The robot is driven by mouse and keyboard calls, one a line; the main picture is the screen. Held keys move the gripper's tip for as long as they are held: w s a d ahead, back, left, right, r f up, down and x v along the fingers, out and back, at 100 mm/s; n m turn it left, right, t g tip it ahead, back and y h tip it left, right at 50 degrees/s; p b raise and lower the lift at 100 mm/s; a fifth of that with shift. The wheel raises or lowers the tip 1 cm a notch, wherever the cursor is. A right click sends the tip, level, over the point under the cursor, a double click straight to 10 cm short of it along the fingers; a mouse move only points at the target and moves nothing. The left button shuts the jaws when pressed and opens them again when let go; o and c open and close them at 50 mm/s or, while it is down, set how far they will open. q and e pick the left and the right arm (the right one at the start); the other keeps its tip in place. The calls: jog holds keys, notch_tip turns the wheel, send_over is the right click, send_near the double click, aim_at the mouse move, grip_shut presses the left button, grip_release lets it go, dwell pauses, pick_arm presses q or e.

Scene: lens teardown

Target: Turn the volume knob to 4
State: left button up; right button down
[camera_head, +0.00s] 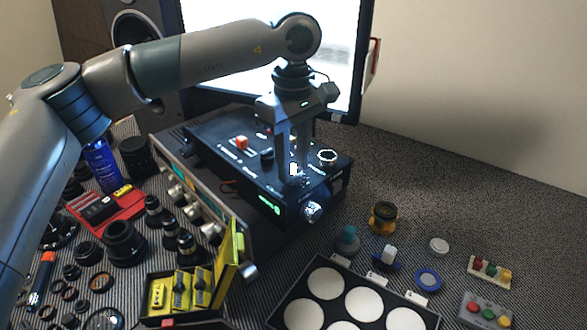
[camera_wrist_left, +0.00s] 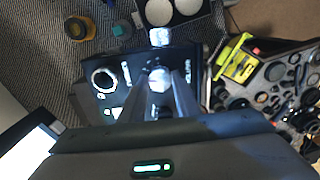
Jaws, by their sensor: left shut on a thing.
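A black control box (camera_head: 225,160) stands on the table with a red slider cap (camera_head: 241,142), a dark knob (camera_head: 267,155) and a silver ring-shaped knob (camera_head: 327,157) on its top. A small green display (camera_head: 269,204) is lit on its front; its reading is too small to tell. My left gripper (camera_head: 293,175) points straight down at the box top and is shut on a pale knob, which shows between the fingertips in the left wrist view (camera_wrist_left: 159,80). I take it for the volume knob; its label and setting are not readable. My right gripper is not in view.
A silver-faced device (camera_head: 190,200) stands left of the box. Lenses and rings crowd the left of the table, with a yellow case (camera_head: 180,290) in front. A tray of white discs (camera_head: 345,300) and small button boxes (camera_head: 487,308) lie front right. The back right is clear.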

aim_at(293, 169)
pick_arm(q)
jog(key=shift+m+b, duration=0.55)
jog(key=shift+m, duration=1.05)
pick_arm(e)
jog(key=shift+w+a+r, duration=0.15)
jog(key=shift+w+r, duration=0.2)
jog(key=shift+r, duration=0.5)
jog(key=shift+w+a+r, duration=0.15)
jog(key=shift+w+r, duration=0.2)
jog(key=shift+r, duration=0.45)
pick_arm(q)
jog(key=o, duration=1)
jog(key=shift+o, duration=0.2)
jog(key=shift+r, duration=0.1)
notch_tip(293, 169, up, 17)
jog(key=shift+r, duration=0.15)
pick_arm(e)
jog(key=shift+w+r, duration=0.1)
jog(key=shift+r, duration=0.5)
